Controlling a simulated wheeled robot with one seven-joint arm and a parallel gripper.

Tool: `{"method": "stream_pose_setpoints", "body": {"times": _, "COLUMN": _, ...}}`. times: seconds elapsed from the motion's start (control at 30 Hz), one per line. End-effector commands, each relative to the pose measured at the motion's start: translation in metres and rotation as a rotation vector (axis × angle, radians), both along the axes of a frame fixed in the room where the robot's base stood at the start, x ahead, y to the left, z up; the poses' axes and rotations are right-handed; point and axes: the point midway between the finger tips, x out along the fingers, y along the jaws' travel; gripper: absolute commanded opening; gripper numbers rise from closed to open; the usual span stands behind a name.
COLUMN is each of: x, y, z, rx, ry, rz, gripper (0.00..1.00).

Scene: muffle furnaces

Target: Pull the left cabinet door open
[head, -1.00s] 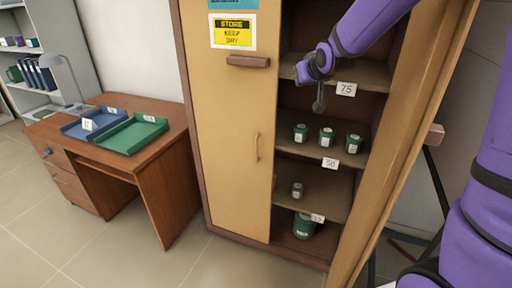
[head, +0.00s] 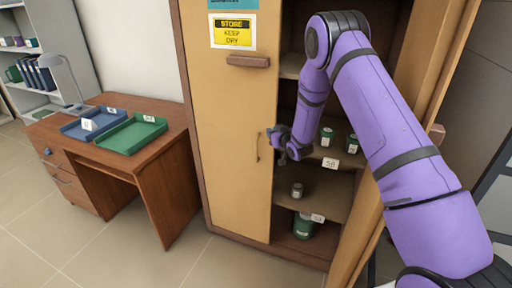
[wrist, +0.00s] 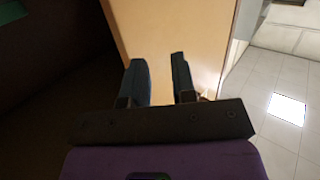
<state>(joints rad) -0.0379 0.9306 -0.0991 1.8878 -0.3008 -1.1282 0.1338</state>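The left cabinet door (head: 225,130) is a tan panel and stands shut in the head view. Its thin vertical handle (head: 257,147) is near its right edge. My gripper (head: 272,143) is beside that edge, just right of the handle, in front of the open right half of the cabinet. In the wrist view my gripper (wrist: 160,78) has its two dark fingers apart with nothing held. The door panel (wrist: 170,30) shows beyond and between them. Whether a finger touches the door or handle I cannot tell.
The right cabinet door (head: 440,85) stands open. Shelves behind my arm hold green cans (head: 327,136) and a small grey can (head: 297,190). A wooden desk (head: 165,150) with a blue and a green tray (head: 133,136) stands left. Floor before the left door is clear.

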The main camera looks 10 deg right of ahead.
Motion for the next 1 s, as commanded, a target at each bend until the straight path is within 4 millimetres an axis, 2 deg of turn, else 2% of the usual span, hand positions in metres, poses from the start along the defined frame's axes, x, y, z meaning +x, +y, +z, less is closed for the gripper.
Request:
{"method": "stream_pose_setpoints", "body": {"times": 0.03, "x": -0.001, "y": 0.002, "z": -0.022, "rx": 0.008, "ry": -0.012, "rz": 0.016, "gripper": 0.25}}
{"method": "stream_pose_setpoints", "body": {"times": 0.2, "x": -0.007, "y": 0.008, "z": -0.074, "rx": 0.044, "ry": -0.077, "rz": 0.066, "gripper": 0.25}}
{"method": "stream_pose_setpoints", "body": {"times": 0.3, "x": -0.012, "y": 0.011, "z": -0.096, "rx": 0.063, "ry": -0.105, "rz": 0.088, "gripper": 0.25}}
{"method": "stream_pose_setpoints", "body": {"times": 0.4, "x": -0.016, "y": 0.013, "z": -0.109, "rx": 0.074, "ry": -0.123, "rz": 0.102, "gripper": 0.25}}
{"method": "stream_pose_setpoints", "body": {"times": 0.53, "x": -0.017, "y": 0.014, "z": -0.115, "rx": 0.082, "ry": -0.134, "rz": 0.110, "gripper": 0.25}}
{"method": "stream_pose_setpoints", "body": {"times": 0.67, "x": -0.007, "y": 0.018, "z": -0.115, "rx": 0.082, "ry": -0.136, "rz": 0.111, "gripper": 0.25}}
{"method": "stream_pose_setpoints", "body": {"times": 1.0, "x": 0.047, "y": 0.038, "z": -0.116, "rx": 0.081, "ry": -0.136, "rz": 0.111, "gripper": 0.25}}
